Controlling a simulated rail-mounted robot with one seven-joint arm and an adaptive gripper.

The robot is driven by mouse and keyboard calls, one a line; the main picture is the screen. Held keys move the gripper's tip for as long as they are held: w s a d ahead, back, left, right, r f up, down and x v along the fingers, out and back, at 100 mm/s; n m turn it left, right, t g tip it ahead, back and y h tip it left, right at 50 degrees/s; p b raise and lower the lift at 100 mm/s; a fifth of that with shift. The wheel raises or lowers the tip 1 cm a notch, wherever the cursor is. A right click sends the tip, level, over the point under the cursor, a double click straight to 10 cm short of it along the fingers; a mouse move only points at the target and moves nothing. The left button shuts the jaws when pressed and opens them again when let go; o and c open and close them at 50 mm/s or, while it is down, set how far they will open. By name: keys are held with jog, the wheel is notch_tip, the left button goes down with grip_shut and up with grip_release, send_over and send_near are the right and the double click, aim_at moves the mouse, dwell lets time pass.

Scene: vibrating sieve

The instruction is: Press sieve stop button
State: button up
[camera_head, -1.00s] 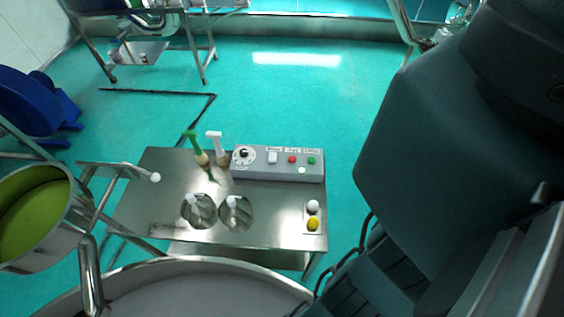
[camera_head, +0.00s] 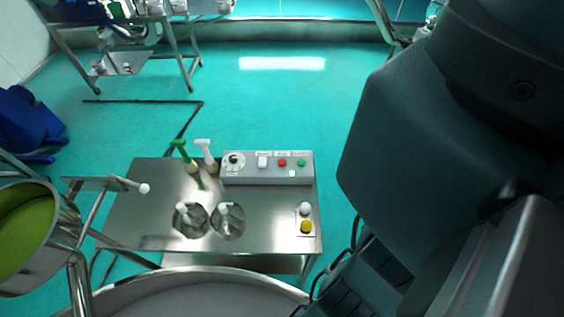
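A grey control box (camera_head: 266,175) stands at the back right of a steel table. On its face are a dial (camera_head: 235,160), a white switch (camera_head: 262,161), a red button (camera_head: 282,162) and a green button (camera_head: 301,163), with a lit pale-green lamp (camera_head: 292,173) below them. The button labels are too small to read. A wide round steel sieve pan (camera_head: 190,288) fills the bottom edge, partly cut off. My gripper is out of the frame; only dark links of my arm show, over the right side.
The steel table (camera_head: 150,215) has two round holes with white-handled tools and, at right, a white knob (camera_head: 305,209) and a yellow one (camera_head: 306,226). Green and white handles stand behind. A steel pot (camera_head: 35,240) is at left. Floor beyond is mostly clear.

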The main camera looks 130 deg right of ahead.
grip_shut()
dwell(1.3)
